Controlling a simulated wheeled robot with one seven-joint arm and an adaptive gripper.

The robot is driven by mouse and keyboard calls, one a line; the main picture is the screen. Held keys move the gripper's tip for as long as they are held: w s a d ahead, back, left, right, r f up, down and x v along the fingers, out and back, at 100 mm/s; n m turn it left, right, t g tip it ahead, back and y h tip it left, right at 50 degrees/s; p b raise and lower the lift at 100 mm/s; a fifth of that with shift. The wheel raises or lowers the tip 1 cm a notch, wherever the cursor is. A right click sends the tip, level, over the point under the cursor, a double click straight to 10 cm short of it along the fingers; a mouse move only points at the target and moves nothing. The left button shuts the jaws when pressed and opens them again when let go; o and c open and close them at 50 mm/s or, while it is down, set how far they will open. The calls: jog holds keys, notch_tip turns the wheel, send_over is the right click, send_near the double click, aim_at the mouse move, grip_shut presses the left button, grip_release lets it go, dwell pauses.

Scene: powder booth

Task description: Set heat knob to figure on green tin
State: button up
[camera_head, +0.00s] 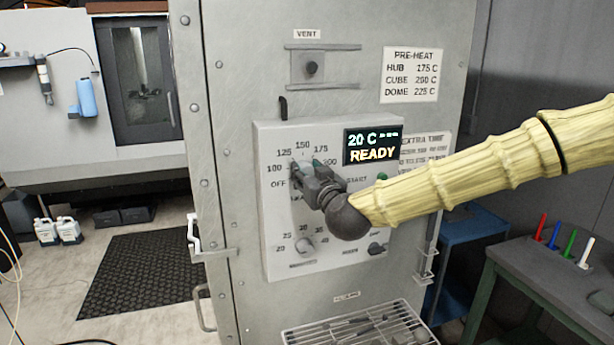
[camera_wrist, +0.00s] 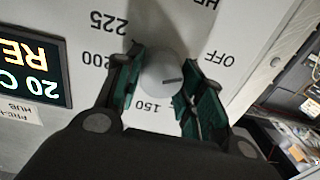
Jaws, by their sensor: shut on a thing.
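The heat knob (camera_wrist: 160,72) is a round pale dial on the oven's control panel (camera_head: 270,235). My gripper (camera_head: 306,172) is at its dial in the head view and covers it. In the wrist view my gripper (camera_wrist: 158,90) has its green-padded fingers closed on the knob's two sides. The knob's dark pointer line points at the right finger, which hides the figures there. OFF, 150, 200 and 225 show around it. The display (camera_head: 372,146) reads 20 C and READY. No green tin shows in either view.
A pre-heat card (camera_head: 410,75) lists HUB 175 C, CUBE 200 C, DOME 225 C. A second dial (camera_head: 304,246) and a small dark switch (camera_head: 376,248) sit lower on the panel. A wire rack (camera_head: 360,328) lies below. A bench (camera_head: 560,280) with coloured sticks stands right.

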jog(key=m+b, duration=0.3)
jog(key=b, duration=0.1)
jog(key=shift+f+m, duration=0.3)
jog(key=shift+m, duration=0.1)
jog(key=shift+d+r+m+h+b, duration=0.1)
jog(key=shift+m+h+b, duration=0.2)
jog(key=shift+m+b, duration=5.35)
jog(key=shift+m, duration=0.35)
jog(key=o, duration=1)
jog(key=shift+r, duration=0.1)
